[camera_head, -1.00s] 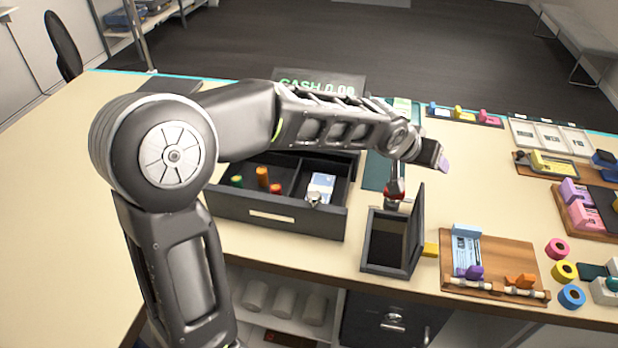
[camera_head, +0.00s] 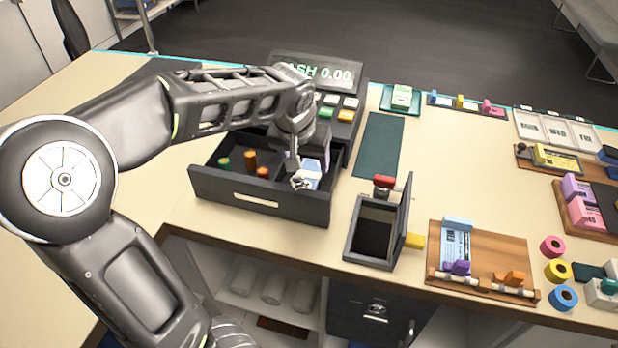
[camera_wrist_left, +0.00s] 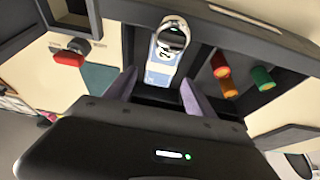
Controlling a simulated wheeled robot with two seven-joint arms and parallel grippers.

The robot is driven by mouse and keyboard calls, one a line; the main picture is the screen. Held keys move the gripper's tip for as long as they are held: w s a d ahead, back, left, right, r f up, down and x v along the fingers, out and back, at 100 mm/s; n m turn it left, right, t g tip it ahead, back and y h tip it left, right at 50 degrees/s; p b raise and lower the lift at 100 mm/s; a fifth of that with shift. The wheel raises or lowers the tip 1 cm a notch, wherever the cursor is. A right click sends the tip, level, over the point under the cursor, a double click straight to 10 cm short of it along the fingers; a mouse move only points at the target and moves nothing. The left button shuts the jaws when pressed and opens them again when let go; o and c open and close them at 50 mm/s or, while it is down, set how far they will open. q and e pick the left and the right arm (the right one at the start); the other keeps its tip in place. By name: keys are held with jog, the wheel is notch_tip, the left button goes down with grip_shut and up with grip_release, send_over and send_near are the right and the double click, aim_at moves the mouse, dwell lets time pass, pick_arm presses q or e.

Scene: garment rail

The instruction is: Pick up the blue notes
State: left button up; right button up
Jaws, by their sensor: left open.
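The blue notes (camera_head: 310,177) lie in the right compartment of the open cash drawer (camera_head: 262,199), partly hidden by my left gripper in the head view. In the left wrist view the notes (camera_wrist_left: 162,60) show as a pale blue stack with a rounded grey clip-like piece over one end. My left gripper (camera_head: 306,166) is over that compartment. In the left wrist view its two purple fingers (camera_wrist_left: 158,92) stand apart, with the notes between and beyond their tips. Whether the fingers touch the notes I cannot tell. My right gripper is not in view.
Green, brown and orange rolls (camera_head: 250,160) stand in the drawer's left compartment. The register display (camera_head: 325,72) rises behind. An open dark box (camera_head: 376,232) with a raised lid stands right of the drawer. A green mat (camera_head: 378,145) is clear.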

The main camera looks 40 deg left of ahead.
aim_at(309, 173)
pick_arm(q)
jog(key=shift+x, duration=0.75)
jog(key=shift+s, duration=0.1)
jog(key=shift+a+f, duration=0.1)
jog(key=shift+f, duration=0.05)
jog(key=p+x, duration=0.1)
jog(key=x, duration=0.4)
jog(key=shift+a, duration=0.1)
jog(key=c, duration=1.1)
jog(key=shift+r, duration=0.25)
jog(key=shift+c, duration=0.2)
